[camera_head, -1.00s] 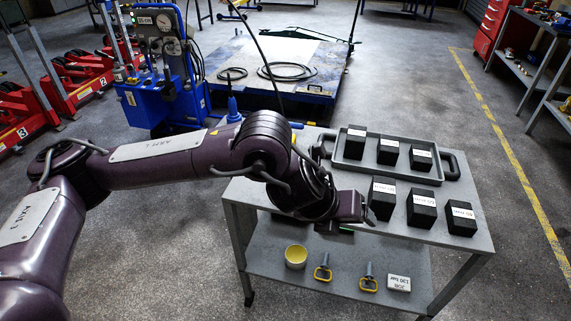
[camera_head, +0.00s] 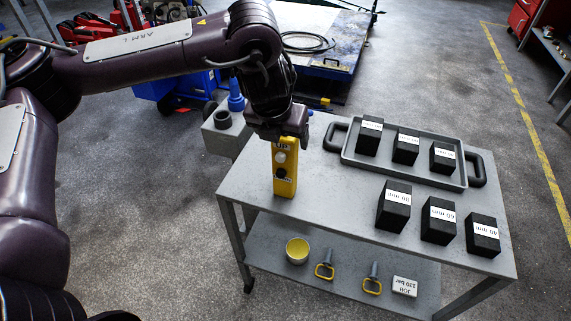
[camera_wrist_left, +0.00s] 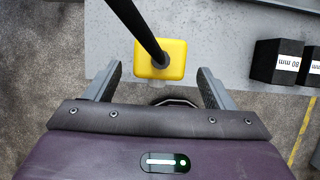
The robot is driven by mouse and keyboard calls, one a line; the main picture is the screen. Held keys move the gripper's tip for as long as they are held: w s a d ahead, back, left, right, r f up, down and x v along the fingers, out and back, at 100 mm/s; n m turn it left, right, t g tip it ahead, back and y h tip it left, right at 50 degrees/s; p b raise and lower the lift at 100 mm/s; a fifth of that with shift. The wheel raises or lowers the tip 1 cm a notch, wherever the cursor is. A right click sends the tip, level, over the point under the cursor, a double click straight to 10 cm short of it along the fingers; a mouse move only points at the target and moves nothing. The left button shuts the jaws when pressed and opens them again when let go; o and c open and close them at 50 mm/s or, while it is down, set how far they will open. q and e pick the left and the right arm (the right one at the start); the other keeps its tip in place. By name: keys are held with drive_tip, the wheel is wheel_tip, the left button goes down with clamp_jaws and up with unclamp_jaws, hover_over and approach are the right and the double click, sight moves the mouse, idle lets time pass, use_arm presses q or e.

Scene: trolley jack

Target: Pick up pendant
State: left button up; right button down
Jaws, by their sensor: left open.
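The pendant (camera_head: 285,168) is a yellow control box with UP and DOWN labels, upright at the left end of the trolley top in the head view. I cannot tell whether it stands there or hangs. In the left wrist view its yellow top (camera_wrist_left: 173,69) shows between and slightly beyond the fingers, with a black cable (camera_wrist_left: 140,28) rising from it. My left gripper (camera_wrist_left: 159,72) is open, with a gap on each side of the pendant. In the head view the gripper (camera_head: 279,137) is at the pendant's upper end. My right gripper is not in view.
The grey trolley (camera_head: 335,192) carries several black blocks, some in a handled tray (camera_head: 400,176) and others in front, such as the 80 mm block (camera_head: 393,208). Its lower shelf (camera_head: 335,272) holds a yellow cup (camera_head: 297,251).

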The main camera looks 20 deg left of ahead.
sight(284, 138)
use_arm(q)
drive_tip(key=shift+w+a+f+p, duration=0.1)
drive_tip(key=shift+w+f+p, duration=0.1)
drive_tip(key=shift+w+f, duration=0.35)
drive_tip(key=shift+w+f+p, duration=0.2)
drive_tip(key=shift+w+f, duration=0.15)
drive_tip(key=shift+f, duration=0.3)
drive_tip(key=shift+w+f, duration=0.25)
drive_tip(key=shift+f, duration=0.45)
drive_tip(key=shift+c, duration=0.5)
drive_tip(key=c, duration=1.4)
clamp_jaws()
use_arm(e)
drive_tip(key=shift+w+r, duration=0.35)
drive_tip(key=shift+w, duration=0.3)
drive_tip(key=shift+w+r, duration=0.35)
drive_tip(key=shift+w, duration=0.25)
use_arm(q)
drive_tip(key=shift+w+r, duration=0.1)
